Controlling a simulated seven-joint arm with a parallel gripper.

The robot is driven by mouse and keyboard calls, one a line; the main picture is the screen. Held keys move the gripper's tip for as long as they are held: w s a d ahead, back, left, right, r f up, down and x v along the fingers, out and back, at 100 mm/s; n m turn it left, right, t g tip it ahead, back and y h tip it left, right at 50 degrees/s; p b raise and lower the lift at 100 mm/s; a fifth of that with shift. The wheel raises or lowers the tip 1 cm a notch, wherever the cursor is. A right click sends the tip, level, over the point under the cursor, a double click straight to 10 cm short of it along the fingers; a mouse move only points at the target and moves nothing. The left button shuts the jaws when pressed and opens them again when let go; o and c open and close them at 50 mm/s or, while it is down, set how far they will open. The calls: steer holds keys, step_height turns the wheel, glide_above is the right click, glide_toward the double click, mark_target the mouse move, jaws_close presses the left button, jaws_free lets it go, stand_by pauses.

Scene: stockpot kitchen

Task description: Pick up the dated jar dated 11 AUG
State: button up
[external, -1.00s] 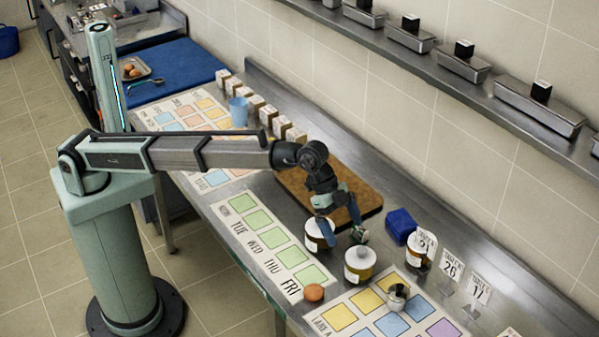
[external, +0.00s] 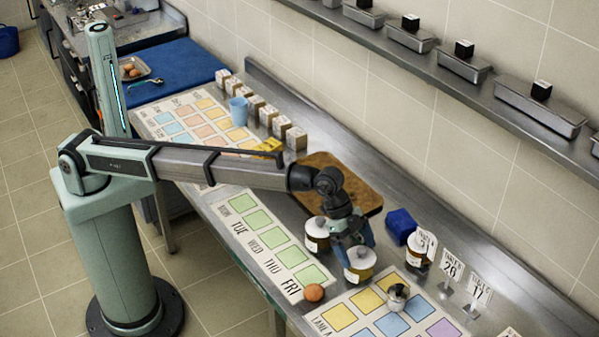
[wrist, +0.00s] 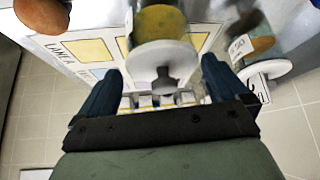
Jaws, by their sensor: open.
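My gripper (external: 357,252) is open and points down over a jar with yellow contents (external: 362,272). In the wrist view this yellow jar (wrist: 160,22), with its white lid and grey knob, lies ahead of and between the two spread fingers of my gripper (wrist: 161,86). I cannot tell whether the fingers are beside the lid or still above it. A second white-lidded jar (external: 316,243) stands just left of it, and a third jar (external: 416,258) with a dark band stands to the right. No date on any jar label is readable.
An egg (external: 314,292) lies at the front left of the jars. A blue block (external: 400,222), numbered cards (external: 452,266) and a wooden board (external: 350,188) are nearby.

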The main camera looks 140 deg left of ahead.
mark_target(361, 256)
steer(key=x, duration=0.5)
steer(key=shift+a, duration=0.15)
steer(key=shift+c, duration=0.2)
steer(key=shift+r, duration=0.1)
steer(key=c, duration=1.5)
